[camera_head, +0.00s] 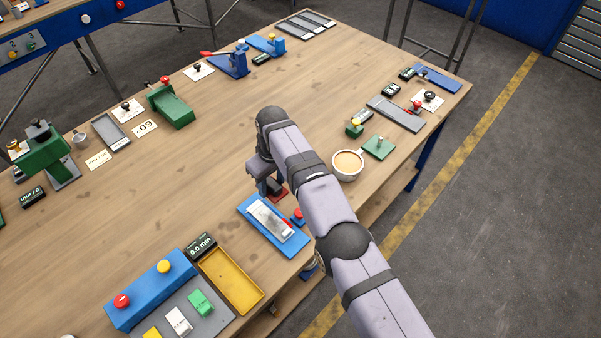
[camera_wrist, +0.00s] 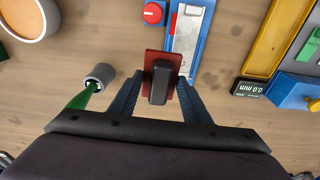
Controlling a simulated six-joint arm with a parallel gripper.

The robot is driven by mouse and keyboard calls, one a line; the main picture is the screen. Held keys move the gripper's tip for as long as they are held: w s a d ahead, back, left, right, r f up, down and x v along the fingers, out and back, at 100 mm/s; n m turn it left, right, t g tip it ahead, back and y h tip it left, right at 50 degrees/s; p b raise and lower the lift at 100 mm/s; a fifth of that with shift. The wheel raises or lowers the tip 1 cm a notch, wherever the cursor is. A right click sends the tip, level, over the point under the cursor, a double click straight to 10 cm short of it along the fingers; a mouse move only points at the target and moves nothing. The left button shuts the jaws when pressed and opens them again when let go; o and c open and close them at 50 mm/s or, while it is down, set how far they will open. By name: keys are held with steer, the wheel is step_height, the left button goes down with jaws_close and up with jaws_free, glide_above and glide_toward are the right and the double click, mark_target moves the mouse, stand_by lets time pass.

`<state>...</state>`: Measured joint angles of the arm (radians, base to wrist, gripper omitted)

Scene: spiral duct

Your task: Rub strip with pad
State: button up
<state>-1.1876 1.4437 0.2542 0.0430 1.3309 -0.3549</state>
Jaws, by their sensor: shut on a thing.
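The strip (camera_head: 268,221) is a pale metal piece lying on a blue base (camera_head: 249,206) near the table's right edge. It also shows in the wrist view (camera_wrist: 187,32), running away from me. The pad (camera_wrist: 160,80) is a red plate with a black block handle. My gripper (camera_wrist: 161,88) is shut on the handle, one finger on each side. In the head view the pad (camera_head: 277,190) hangs under my gripper (camera_head: 268,180), just beyond the base's far end. Its front edge overlaps the base's end in the wrist view; I cannot tell whether they touch.
A red button (camera_wrist: 153,13) sits beside the strip. A yellow tray (camera_head: 255,298), a display (camera_head: 201,246) and a blue button box (camera_head: 150,292) stand to the lower left. A cup (camera_head: 347,165) is to the right. A green-ended grey cylinder (camera_wrist: 99,75) is left of the pad. The table's middle is clear.

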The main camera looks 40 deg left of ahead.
steer(key=shift+s+a, duration=0.3)
steer(key=shift+s, duration=0.55)
step_height(320, 180, down, 4)
steer(key=b, duration=0.3)
steer(key=shift+f+b, duration=0.25)
steer(key=shift+b, duration=0.15)
steer(key=f+b, duration=0.1)
steer(key=b, duration=0.1)
steer(key=shift+f+b, duration=0.2)
steer(key=shift+b, duration=0.15)
steer(key=shift+f+b, duration=0.85)
steer(key=shift+f, duration=0.15)
